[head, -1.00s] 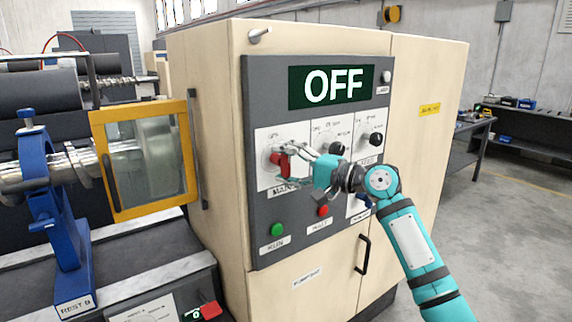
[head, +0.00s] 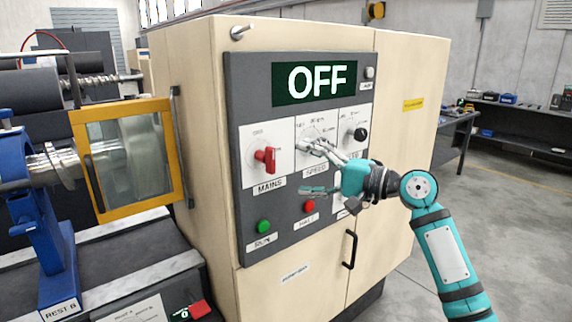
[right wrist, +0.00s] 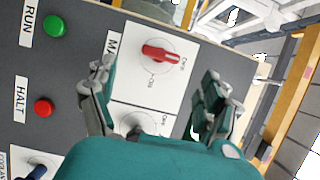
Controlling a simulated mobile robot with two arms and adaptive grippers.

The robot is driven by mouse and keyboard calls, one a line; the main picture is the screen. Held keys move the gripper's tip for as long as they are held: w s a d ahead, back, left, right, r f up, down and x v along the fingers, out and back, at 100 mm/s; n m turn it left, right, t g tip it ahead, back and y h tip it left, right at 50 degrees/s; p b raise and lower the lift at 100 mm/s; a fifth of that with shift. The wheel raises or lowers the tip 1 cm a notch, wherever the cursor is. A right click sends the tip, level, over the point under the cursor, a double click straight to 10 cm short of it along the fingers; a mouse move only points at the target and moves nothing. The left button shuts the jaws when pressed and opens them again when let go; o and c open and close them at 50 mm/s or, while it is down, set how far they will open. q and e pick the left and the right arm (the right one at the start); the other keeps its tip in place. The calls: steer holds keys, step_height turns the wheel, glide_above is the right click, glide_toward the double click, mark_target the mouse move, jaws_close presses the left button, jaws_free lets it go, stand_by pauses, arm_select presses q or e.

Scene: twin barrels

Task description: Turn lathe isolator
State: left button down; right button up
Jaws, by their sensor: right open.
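The red MAINS isolator handle (head: 266,157) sits on a white plate on the grey control panel, below a display reading OFF. It also shows in the right wrist view (right wrist: 160,54), its long side in line with the small mark at the plate's upper edge. My right gripper (head: 307,168) is open and empty, to the right of the handle and apart from it, in front of the SPEED plate. In the right wrist view its fingers (right wrist: 158,95) are spread wide, with the panel visible between them. The SPEED knob is mostly hidden behind the gripper. My left gripper is not in view.
A green RUN button (head: 263,227) and a red HALT button (head: 309,206) sit below the plates. A black knob (head: 360,133) is at the right. A yellow-framed guard (head: 128,160) stands left of the cabinet. Open floor lies at the right.

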steer(key=shift+v, duration=1.35)
